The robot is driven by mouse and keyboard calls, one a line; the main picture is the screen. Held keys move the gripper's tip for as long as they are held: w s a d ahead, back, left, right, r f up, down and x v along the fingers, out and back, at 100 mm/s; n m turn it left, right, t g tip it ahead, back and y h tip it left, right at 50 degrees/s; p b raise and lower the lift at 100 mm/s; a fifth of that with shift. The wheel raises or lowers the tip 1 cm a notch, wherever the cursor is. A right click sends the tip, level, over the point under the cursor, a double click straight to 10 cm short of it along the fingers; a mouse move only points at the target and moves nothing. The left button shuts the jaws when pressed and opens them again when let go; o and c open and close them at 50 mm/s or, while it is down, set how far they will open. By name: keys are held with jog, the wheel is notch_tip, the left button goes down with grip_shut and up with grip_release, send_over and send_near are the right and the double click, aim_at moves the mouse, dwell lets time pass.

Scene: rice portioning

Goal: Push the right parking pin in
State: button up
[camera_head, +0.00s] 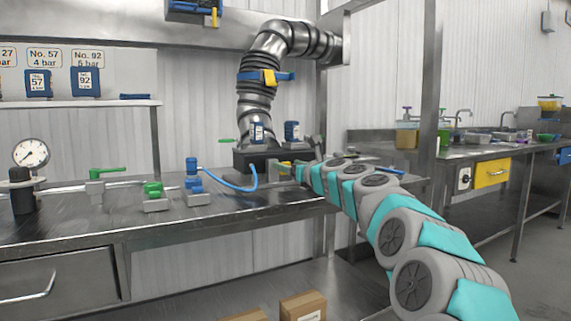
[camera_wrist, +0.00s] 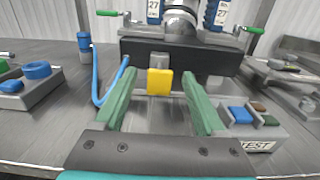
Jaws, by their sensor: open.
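A dark block (camera_wrist: 130,50) on the bench carries two blue labelled cartridges, the left one (camera_wrist: 153,12) and the right one (camera_wrist: 215,14). A green-tipped rod sticks out on each side, one at left (camera_wrist: 107,13) and one at right (camera_wrist: 253,30); I cannot tell for sure which part is the right parking pin. A yellow tab (camera_wrist: 159,84) is on the block's front. My gripper (camera_wrist: 157,74) is open, its green fingers either side of the yellow tab with gaps. In the head view my gripper (camera_head: 298,172) is at the block's right front.
A blue hose (camera_wrist: 98,92) loops at the block's left. A grey TEST box (camera_wrist: 252,133) with coloured buttons stands close to my right finger. Green and blue valves (camera_head: 154,190) stand farther left on the bench (camera_head: 90,222). A silver duct (camera_head: 255,95) rises behind the block.

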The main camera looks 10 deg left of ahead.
aim_at(285, 163)
jog(key=shift+x, duration=0.9)
jog(key=shift+w+a, duration=0.35)
jog(key=shift+w, duration=0.15)
grip_shut()
jog(key=shift+p, duration=0.3)
dwell(0.3)
